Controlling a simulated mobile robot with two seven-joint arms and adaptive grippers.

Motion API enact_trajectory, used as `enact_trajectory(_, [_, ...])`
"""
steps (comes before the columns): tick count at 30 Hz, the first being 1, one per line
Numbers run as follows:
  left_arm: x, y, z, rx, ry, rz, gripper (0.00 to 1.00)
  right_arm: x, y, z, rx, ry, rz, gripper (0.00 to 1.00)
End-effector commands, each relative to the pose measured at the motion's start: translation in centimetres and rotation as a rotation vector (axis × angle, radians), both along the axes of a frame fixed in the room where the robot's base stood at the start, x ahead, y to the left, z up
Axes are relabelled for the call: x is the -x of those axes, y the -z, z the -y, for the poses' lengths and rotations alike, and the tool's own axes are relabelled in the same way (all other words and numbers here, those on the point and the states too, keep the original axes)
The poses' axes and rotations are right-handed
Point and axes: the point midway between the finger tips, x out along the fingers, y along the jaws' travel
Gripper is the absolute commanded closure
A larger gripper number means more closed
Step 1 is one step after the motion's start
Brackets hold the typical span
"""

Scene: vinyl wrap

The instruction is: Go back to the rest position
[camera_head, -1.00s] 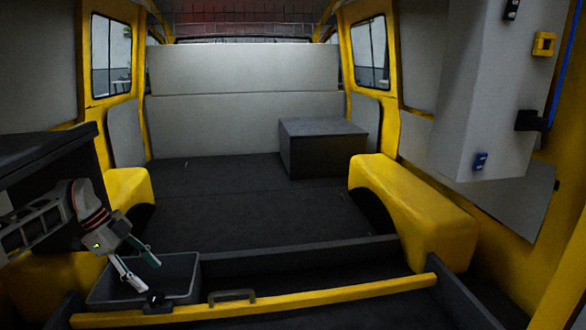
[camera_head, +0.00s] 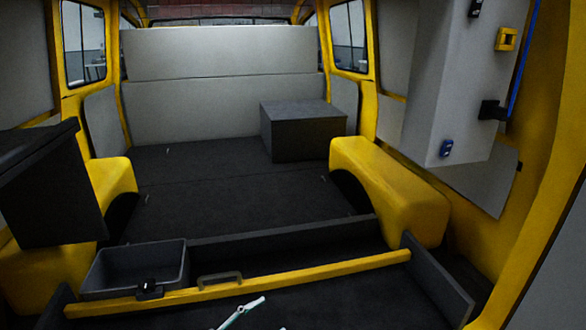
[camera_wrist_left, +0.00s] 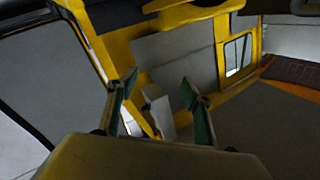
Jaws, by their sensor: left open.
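My left gripper (camera_head: 262,313) shows only in part at the bottom edge of the head view, right of centre of the grey bin. Its pale green fingers are in sight there and the rest of the arm is cut off. In the left wrist view the left gripper (camera_wrist_left: 159,82) has its two green-lined fingers spread apart with nothing between them. My right gripper is in neither view.
A grey open bin (camera_head: 130,268) stands at the left behind a yellow bar (camera_head: 330,273) with a handle (camera_head: 219,280). A dark box (camera_head: 303,130) sits on the van floor (camera_head: 230,190), which is otherwise clear. A dark cabinet (camera_head: 45,190) is at the left.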

Motion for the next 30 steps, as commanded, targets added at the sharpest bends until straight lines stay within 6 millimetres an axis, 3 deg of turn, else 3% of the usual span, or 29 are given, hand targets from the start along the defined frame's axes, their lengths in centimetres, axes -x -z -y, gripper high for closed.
enact_trajectory(8, [5.6,5.0,-5.1,0.045,-0.377,-0.246,0.5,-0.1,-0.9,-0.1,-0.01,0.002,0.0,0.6])
enact_trajectory(15, [14.3,11.3,-10.5,-0.034,-0.61,-0.542,0.5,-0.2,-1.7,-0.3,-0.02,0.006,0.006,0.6])
enact_trajectory(21, [20.2,14.3,-12.9,-0.098,-0.684,-0.71,0.5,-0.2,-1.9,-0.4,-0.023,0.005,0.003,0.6])
enact_trajectory(24, [21.5,14.8,-13.3,-0.112,-0.694,-0.744,0.5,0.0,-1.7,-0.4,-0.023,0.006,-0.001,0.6])
enact_trajectory(30, [21.6,14.9,-13.4,-0.113,-0.696,-0.748,0.5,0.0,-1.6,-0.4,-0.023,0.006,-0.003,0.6])
